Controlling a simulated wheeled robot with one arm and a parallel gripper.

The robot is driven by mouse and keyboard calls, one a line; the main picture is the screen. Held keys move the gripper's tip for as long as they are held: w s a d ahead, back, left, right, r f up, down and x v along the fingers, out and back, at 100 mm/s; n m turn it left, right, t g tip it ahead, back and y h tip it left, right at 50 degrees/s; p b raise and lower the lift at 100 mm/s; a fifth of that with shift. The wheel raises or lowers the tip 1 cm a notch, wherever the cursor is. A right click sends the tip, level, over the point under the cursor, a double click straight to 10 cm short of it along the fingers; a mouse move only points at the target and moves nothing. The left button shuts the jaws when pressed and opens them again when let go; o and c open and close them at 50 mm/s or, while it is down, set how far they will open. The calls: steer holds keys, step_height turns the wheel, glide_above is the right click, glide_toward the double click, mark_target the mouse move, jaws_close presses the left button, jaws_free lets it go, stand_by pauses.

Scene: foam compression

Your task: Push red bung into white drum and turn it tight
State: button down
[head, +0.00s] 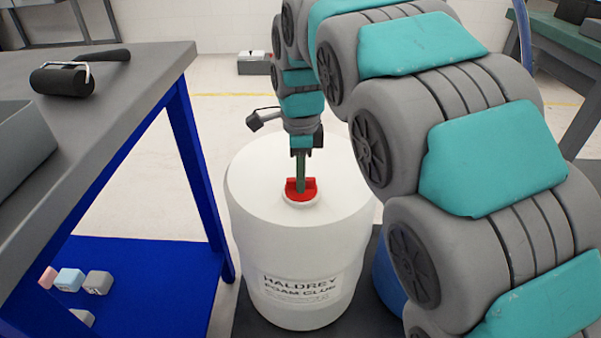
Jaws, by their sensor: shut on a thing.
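The white drum (262,200) stands upright on the floor in the middle of the head view, with dark lettering on its front. The red bung (301,194) sits at the round white opening (301,204) in the drum's top. My gripper (300,184) reaches down from above and is shut on the bung's raised red grip. The bung looks level. I cannot tell how deep it sits or how tight it is. The gripper's far side is hidden.
A grey-topped table (150,75) with blue legs stands close on the left, bearing a black roller-like tool (62,80). Small blocks (98,282) lie on its blue lower shelf. A blue drum (388,275) is partly hidden at right. A green bench (565,45) stands at the back right.

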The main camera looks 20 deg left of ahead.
steer(key=shift+d+r+m, duration=0.1)
steer(key=shift+m, duration=0.6)
steer(key=shift+m+p, duration=0.35)
steer(key=shift+m, duration=0.05)
steer(key=c, duration=0.8)
jaws_free()
steer(key=shift+o, duration=0.2)
